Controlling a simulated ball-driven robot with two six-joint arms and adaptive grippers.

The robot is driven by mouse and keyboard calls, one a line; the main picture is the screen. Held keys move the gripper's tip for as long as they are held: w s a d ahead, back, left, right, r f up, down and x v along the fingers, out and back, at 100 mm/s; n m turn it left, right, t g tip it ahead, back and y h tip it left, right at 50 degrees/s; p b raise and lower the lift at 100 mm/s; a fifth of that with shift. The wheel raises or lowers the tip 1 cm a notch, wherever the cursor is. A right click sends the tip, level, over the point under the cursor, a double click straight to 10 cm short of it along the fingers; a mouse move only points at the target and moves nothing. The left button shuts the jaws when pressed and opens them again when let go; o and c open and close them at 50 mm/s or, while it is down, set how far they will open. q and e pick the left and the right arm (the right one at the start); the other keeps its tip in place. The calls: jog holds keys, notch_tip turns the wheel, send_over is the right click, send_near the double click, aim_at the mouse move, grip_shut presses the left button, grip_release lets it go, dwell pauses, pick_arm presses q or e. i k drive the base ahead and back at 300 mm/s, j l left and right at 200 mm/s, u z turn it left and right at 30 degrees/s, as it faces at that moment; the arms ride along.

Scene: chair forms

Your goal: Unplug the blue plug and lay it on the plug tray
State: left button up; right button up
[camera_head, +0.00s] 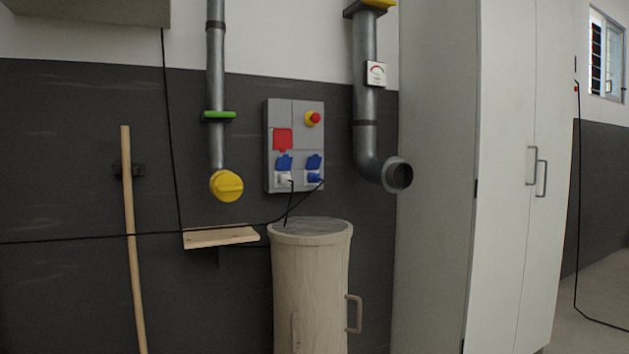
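A grey socket box (295,145) hangs on the dark wall with two blue-lidded sockets, both lids raised. The blue plug (315,178) sits in the right socket, with a black cable running down and left from it. A whitish plug (285,179) sits in the left socket, also with a black cable. A light wooden shelf (222,238), which looks like the plug tray, is fixed to the wall lower left of the box. I see nothing lying on it. Neither of my grippers shows in the head view.
A pale bin with a grey top (312,228) stands below the box. A grey pipe with a yellow cap (227,185) hangs left, an open elbow pipe (397,175) right. A wooden pole (132,240) leans left; a tall cabinet (440,180) blocks the right. A cable crosses left.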

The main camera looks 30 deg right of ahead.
aim_at(312, 177)
jog(key=i+l+u, duration=0.1)
jog(key=i+l, duration=0.25)
jog(key=i+l+u, duration=0.1)
jog(key=i+l, duration=0.55)
jog(key=l, duration=0.15)
jog(key=i+l+u, duration=0.15)
jog(key=i+l, duration=0.15)
jog(key=i+l+u, duration=0.1)
jog(key=i+l, duration=0.2)
jog(key=l, duration=0.25)
